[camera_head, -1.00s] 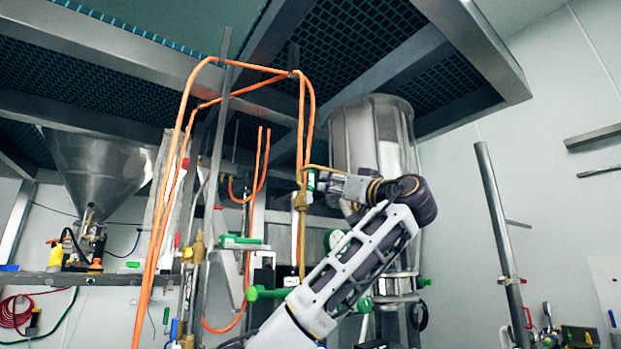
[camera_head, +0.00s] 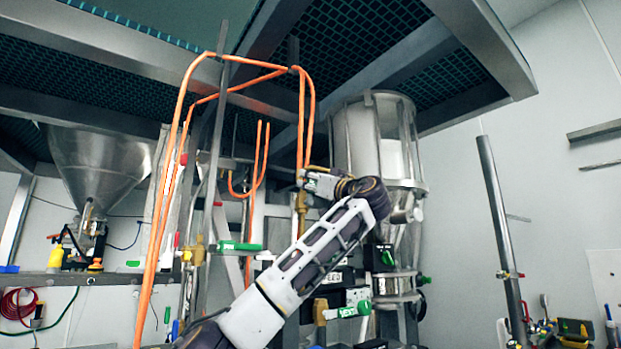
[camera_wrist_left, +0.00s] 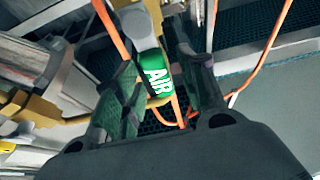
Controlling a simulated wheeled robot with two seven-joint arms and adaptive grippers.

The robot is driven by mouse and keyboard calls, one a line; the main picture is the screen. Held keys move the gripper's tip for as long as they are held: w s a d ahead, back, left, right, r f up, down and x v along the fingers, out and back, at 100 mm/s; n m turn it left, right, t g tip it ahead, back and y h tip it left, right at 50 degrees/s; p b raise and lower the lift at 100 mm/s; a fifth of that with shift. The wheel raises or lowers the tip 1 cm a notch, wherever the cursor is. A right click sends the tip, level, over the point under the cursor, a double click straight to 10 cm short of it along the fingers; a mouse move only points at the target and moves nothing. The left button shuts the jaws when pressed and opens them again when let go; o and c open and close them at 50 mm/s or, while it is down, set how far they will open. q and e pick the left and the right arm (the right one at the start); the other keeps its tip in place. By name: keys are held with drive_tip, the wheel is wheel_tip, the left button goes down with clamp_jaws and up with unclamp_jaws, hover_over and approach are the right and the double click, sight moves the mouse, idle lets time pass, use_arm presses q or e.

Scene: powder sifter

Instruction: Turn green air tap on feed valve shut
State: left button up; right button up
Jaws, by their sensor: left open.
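The green air tap (camera_wrist_left: 157,77) shows in the left wrist view with a white "AIR" label, attached to a grey metal part above it. It sits between the two dark fingers of my left gripper (camera_wrist_left: 152,88), which are apart on either side of it. I cannot tell whether either finger touches it. In the head view my left gripper (camera_head: 309,180) is up at the brass pipe (camera_head: 301,201) below the orange hoses, and it hides the tap. My right gripper is not in view.
Orange hoses (camera_head: 302,120) hang close to my left gripper. A clear-walled hopper (camera_head: 362,140) stands just behind it, under a steel frame (camera_head: 400,70). Other green handles (camera_head: 240,246) and (camera_head: 347,311) stick out lower down. A steel funnel (camera_head: 100,165) is at the left.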

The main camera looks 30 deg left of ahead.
use_arm(q)
drive_tip(key=shift+w+a+r, duration=0.2)
drive_tip(key=shift+a+r, duration=0.05)
drive_tip(key=shift+a, duration=0.2)
clamp_jaws()
